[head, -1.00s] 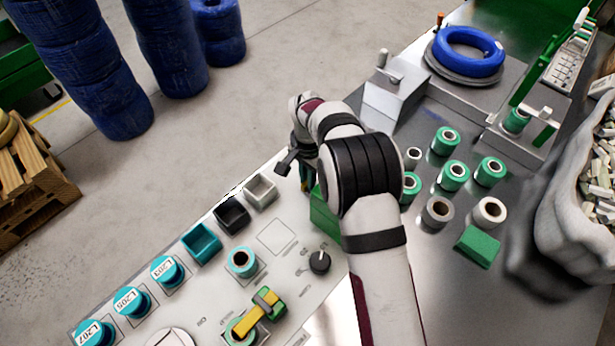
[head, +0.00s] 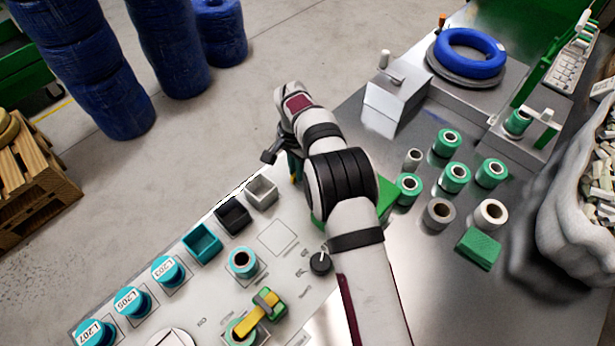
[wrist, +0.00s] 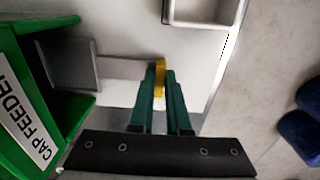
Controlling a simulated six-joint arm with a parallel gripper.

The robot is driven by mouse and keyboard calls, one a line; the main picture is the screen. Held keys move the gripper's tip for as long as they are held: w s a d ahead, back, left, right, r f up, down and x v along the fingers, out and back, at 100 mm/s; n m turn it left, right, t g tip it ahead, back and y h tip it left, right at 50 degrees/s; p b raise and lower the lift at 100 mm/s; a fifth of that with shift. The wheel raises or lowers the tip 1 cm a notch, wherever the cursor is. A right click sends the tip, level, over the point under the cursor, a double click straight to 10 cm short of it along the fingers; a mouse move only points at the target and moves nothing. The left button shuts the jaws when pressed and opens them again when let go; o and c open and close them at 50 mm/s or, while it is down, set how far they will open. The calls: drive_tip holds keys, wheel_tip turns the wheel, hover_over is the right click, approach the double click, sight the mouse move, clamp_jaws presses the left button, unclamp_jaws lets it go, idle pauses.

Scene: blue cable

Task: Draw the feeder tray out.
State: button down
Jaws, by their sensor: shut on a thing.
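The green cap feeder (wrist: 38,95) stands at the left of the wrist view, with a white label reading CAP FEEDER. A grey feeder tray (wrist: 72,66) sticks out of its side, and a lighter grey bar runs from it to a yellow handle (wrist: 160,72). My gripper (wrist: 158,88) is shut on the yellow handle with its green fingers. In the head view my gripper (head: 294,165) is partly hidden by my wrist. The green feeder (head: 387,199) shows there behind my arm, mostly covered, and the tray is hidden.
A white open bin (head: 262,191), a black bin (head: 232,215) and a teal bin (head: 202,243) line the panel's edge near my gripper. A black knob (head: 320,262) stands on the panel. Several green-wrapped spools (head: 454,177) stand to the right. Floor lies beyond the edge.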

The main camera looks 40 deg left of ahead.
drive_tip(key=a, duration=0.3)
drive_tip(key=shift+w+f, duration=0.1)
drive_tip(key=shift+w, duration=0.1)
drive_tip(key=shift+s+a, duration=0.15)
drive_tip(key=shift+a, duration=0.55)
drive_tip(key=c, duration=0.9)
unclamp_jaws()
drive_tip(key=shift+o, duration=0.3)
wheel_tip(320, 180, up, 8)
drive_tip(key=shift+f, duration=0.15)
